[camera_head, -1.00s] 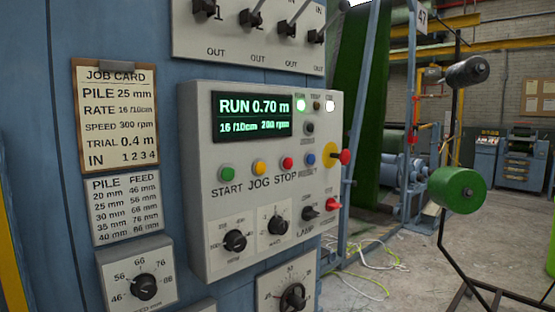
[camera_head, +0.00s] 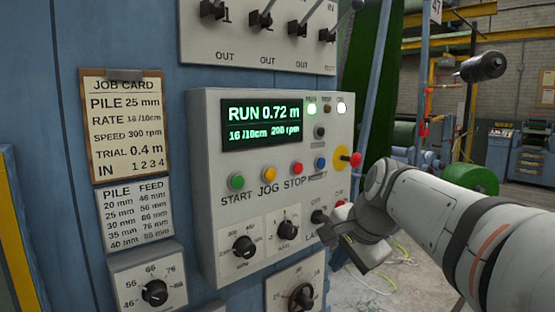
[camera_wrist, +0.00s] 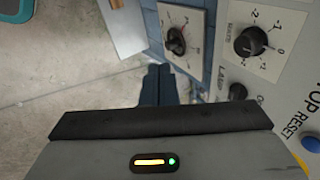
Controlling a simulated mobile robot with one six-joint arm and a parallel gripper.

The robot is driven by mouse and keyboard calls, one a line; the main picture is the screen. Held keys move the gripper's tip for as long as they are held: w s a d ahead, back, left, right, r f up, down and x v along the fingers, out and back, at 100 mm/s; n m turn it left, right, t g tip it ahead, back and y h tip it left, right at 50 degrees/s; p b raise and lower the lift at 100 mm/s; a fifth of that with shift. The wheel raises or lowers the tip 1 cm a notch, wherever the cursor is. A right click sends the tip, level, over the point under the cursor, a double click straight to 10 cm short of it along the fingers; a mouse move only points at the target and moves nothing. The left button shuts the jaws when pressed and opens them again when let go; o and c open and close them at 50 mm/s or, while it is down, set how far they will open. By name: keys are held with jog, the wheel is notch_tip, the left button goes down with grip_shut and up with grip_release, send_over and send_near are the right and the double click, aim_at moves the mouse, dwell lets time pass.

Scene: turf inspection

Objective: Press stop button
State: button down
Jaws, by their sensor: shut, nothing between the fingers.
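The red stop button (camera_head: 296,167) sits above the word STOP on the pale control panel (camera_head: 208,220). It stands between the yellow jog button (camera_head: 269,174) and the blue reset button (camera_head: 320,163). The lit display (camera_head: 262,122) reads RUN 0.72 m. My gripper (camera_head: 325,234) is in front of the panel's lower right, below and right of the stop button and apart from it. Its shut, empty fingers show in the wrist view (camera_wrist: 158,84). There the blue reset button (camera_wrist: 312,145) is at the right edge, and the stop button is out of view.
The green start button (camera_head: 236,181) is left of jog. Dark knobs (camera_head: 244,247) lie below the buttons. A yellow-backed red switch (camera_head: 354,159) sticks out at the panel's right side. A job card (camera_head: 125,125) hangs left. Levers (camera_head: 265,20) project above the panel.

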aim_at(298, 169)
jog(key=w+d+r+m+t+p, duration=0.1)
jog(key=w+r+m, duration=0.2)
jog(key=r, duration=0.4)
jog(key=w+d+r+m+t+y, duration=0.1)
jog(key=w+r+m, duration=0.2)
jog(key=r, duration=0.4)
jog(key=shift+w+d+r+m+p, duration=0.2)
jog(key=shift+w+m+p, duration=0.2)
jog(key=shift+w, duration=0.3)
jog(key=shift+a, duration=0.1)
jog(key=w+a+p, duration=0.3)
jog(key=w+a, duration=0.2)
jog(key=w, duration=0.2)
jog(key=shift+w+a, duration=0.1)
dwell(0.8)
jog(key=shift+w+a+p, duration=0.2)
jog(key=shift+w+p, duration=0.1)
jog(key=shift+p, duration=0.05)
